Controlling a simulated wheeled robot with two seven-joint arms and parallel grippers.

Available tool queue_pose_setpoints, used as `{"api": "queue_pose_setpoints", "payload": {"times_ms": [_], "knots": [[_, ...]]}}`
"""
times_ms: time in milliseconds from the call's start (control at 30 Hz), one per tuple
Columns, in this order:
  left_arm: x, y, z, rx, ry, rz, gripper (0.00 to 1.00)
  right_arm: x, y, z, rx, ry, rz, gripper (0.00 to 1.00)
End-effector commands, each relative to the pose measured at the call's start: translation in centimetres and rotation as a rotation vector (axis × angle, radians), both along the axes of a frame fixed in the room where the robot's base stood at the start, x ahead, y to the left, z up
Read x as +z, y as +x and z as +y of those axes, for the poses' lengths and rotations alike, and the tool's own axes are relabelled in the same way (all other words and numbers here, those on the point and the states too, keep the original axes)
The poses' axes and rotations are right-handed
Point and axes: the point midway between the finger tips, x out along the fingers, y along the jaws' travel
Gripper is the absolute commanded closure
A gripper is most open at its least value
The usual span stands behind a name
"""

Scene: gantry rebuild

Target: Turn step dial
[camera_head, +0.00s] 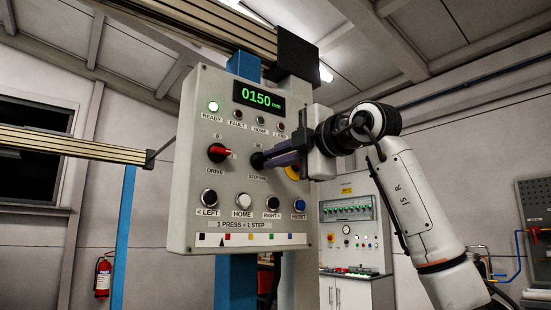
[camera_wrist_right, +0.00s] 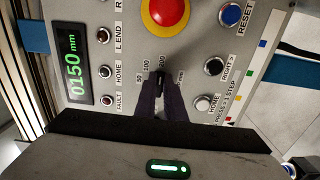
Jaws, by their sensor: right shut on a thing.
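The step dial (camera_head: 257,161) is a small black knob in the middle of the grey control panel (camera_head: 190,130), labelled STEP MM. My right gripper (camera_head: 264,160) reaches it from the right and its fingers are shut on the dial. In the right wrist view the dial (camera_wrist_right: 160,76) sits between the tips of my dark fingers (camera_wrist_right: 160,88), with the marks 50, 100 and 200 beside it. The fingers partly hide the dial, so its exact setting is hard to tell. The display (camera_head: 259,98) reads 0150 mm. My left gripper is not in view.
The red drive dial (camera_head: 218,153) is left of the step dial. The LEFT (camera_head: 209,198), HOME (camera_head: 243,201), RIGHT (camera_head: 272,203) and blue RESET (camera_head: 299,205) buttons lie below. A red emergency button (camera_wrist_right: 165,10) is close to my gripper.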

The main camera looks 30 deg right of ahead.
Motion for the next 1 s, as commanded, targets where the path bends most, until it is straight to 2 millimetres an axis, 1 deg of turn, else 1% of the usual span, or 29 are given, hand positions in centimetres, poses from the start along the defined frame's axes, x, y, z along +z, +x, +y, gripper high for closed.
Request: {"api": "queue_pose_setpoints", "payload": {"times_ms": [267, 300, 367, 400, 667, 767, 867, 1000], "knots": [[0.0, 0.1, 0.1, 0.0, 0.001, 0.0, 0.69, 0.0, 0.0, 0.0, 0.0, 0.004, 0.002, 1.0], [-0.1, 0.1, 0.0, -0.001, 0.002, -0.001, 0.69, 0.0, 0.0, 0.0, 0.0, 0.003, 0.001, 0.84], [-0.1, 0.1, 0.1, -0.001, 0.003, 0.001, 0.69, 0.0, 0.0, 0.0, 0.0, 0.003, 0.001, 0.74], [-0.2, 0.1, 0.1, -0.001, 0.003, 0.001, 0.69, 0.0, 0.0, 0.0, 0.0, 0.003, 0.001, 0.72], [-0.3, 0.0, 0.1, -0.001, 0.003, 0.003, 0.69, 0.0, -0.1, 0.0, 0.0, 0.001, 0.0, 0.72], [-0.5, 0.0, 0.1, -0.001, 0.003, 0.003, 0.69, 0.0, -0.6, -0.1, 0.0, 0.001, -0.002, 0.72], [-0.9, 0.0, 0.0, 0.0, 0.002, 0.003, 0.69, -0.1, -2.0, -0.3, 0.001, 0.0, -0.003, 0.72], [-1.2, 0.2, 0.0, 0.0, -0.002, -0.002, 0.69, -0.1, -4.9, -0.7, -0.001, 0.0, -0.005, 0.72]]}}
